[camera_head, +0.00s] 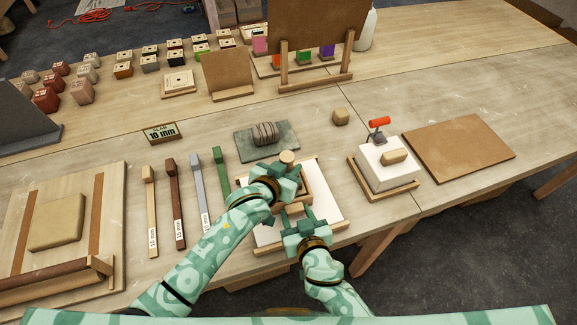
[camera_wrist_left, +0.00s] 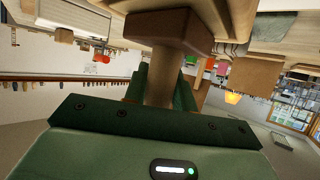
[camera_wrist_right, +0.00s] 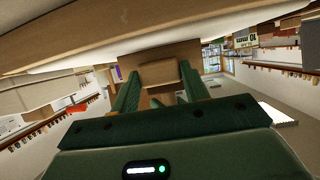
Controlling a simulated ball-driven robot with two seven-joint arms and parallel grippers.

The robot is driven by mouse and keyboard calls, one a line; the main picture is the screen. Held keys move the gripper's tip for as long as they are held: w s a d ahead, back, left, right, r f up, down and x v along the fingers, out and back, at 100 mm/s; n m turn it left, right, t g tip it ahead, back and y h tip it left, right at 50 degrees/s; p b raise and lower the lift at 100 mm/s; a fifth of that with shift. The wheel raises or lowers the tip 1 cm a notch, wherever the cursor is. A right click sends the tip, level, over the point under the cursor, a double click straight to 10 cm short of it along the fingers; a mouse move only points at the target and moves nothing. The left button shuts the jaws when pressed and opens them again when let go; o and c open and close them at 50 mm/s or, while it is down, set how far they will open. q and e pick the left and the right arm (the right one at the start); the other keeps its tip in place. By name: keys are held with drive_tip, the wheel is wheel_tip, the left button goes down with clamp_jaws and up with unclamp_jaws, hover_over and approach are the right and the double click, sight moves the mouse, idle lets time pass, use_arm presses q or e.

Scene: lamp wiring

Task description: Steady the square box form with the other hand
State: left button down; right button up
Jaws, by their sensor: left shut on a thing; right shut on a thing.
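The square box form (camera_head: 307,187), a wooden frame, sits on a white board with wooden edge strips (camera_head: 328,190). My left gripper (camera_head: 284,172) is shut on the upright round handle of a wooden tamper (camera_head: 287,157) over the form. In the left wrist view the handle ends in a brown block (camera_wrist_left: 168,28). My right gripper (camera_head: 302,216) is at the near side of the form, shut on a wooden part of it. In the right wrist view that tan part (camera_wrist_right: 160,74) lies between the fingers. The form's inside is mostly hidden by my left gripper.
Long coloured sticks, one green (camera_head: 219,168), lie left of the board. A grey-green mat with a striped lump (camera_head: 265,134) is behind it. A white block with a red-handled tool (camera_head: 379,123) and a brown board (camera_head: 458,147) stand right.

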sight(288, 154)
use_arm(q)
drive_tip(key=shift+r, duration=0.95)
drive_tip(key=shift+r, duration=3.05)
use_arm(e)
drive_tip(key=o, duration=1.2)
drive_tip(key=shift+c, duration=0.2)
